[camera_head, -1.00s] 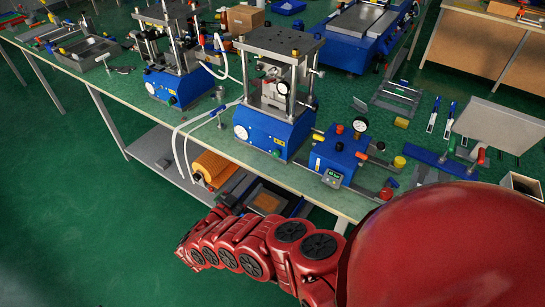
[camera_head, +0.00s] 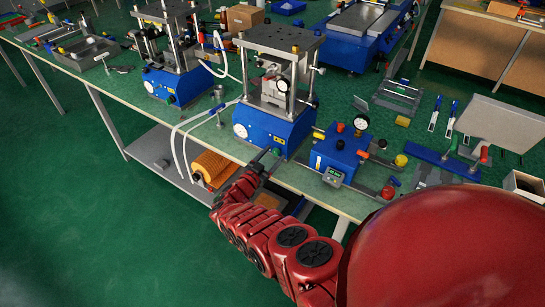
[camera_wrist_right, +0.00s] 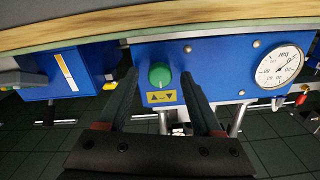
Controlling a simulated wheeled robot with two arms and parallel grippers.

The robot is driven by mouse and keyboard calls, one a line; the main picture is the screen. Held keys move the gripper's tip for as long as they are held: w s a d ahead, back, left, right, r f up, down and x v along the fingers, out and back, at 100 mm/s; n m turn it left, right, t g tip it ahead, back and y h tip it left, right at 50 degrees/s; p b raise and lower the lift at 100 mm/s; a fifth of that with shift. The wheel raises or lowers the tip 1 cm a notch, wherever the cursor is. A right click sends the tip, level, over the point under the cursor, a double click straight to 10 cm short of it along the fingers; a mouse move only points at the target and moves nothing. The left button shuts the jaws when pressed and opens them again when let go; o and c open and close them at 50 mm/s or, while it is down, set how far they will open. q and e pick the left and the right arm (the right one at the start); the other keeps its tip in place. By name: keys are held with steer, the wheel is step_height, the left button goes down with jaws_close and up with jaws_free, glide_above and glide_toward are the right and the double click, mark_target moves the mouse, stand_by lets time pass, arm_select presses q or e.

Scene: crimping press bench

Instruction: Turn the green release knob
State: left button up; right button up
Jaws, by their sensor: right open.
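My right gripper (camera_head: 266,160) is in front of that base at the table's front edge. In the right wrist view my right gripper (camera_wrist_right: 159,79) is open, with one finger on each side of the knob. Gaps show between the knob and both fingers; I cannot tell how deep the fingertips reach. In the head view the gripper largely covers the knob area. My left gripper is not in view.
A round gauge (camera_wrist_right: 279,67) is on the same blue face. A blue control box (camera_head: 338,153) with a dial stands to the right of the press. White hoses (camera_head: 185,140) hang over the table edge at left. An orange unit (camera_head: 212,168) is on the lower shelf.

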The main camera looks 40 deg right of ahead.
steer(key=shift+c, duration=0.4)
jaws_close()
